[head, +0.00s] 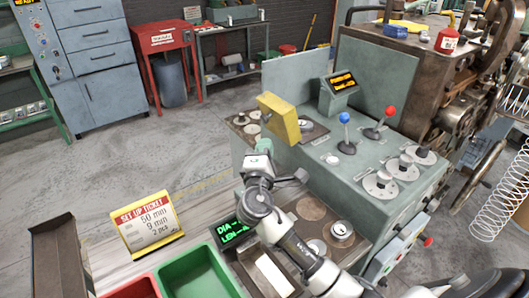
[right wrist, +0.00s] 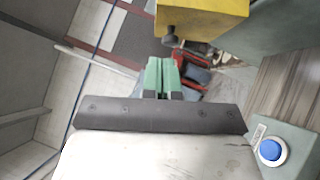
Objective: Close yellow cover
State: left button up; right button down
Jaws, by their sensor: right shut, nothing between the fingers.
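The yellow cover (head: 279,119) stands raised on the top of the grey-green machine console (head: 375,165), in the middle of the head view. In the right wrist view the yellow cover (right wrist: 203,18) fills the top edge, just beyond and right of the fingertips. My right gripper (head: 264,146) is right by the cover's lower front side in the head view. Its green fingers (right wrist: 171,72) are shut together and hold nothing. I cannot tell whether they touch the cover. My left gripper is not in view.
A blue-knobbed lever (head: 346,118), a red-knobbed lever (head: 389,112) and several dials stand right of the cover. A small display (head: 341,82) is behind. A set-up ticket (head: 148,219) and a green bin (head: 197,274) are at lower left. Springs (head: 505,190) hang far right.

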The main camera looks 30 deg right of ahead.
aim_at(280, 117)
jog(key=x, duration=0.2)
jog(key=p+x, duration=0.1)
jog(key=x, duration=0.1)
jog(key=s+d+p+x, duration=0.1)
jog(key=x, duration=0.1)
jog(key=shift+w+d+r, duration=0.15)
jog(key=shift+w+d, duration=0.1)
jog(key=shift+d+r+p, duration=0.15)
jog(key=shift+d+p, duration=0.2)
jog(key=shift+d, duration=0.45)
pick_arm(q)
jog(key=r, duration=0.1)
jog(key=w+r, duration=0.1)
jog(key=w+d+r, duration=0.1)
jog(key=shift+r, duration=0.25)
pick_arm(e)
jog(key=shift+w, duration=0.1)
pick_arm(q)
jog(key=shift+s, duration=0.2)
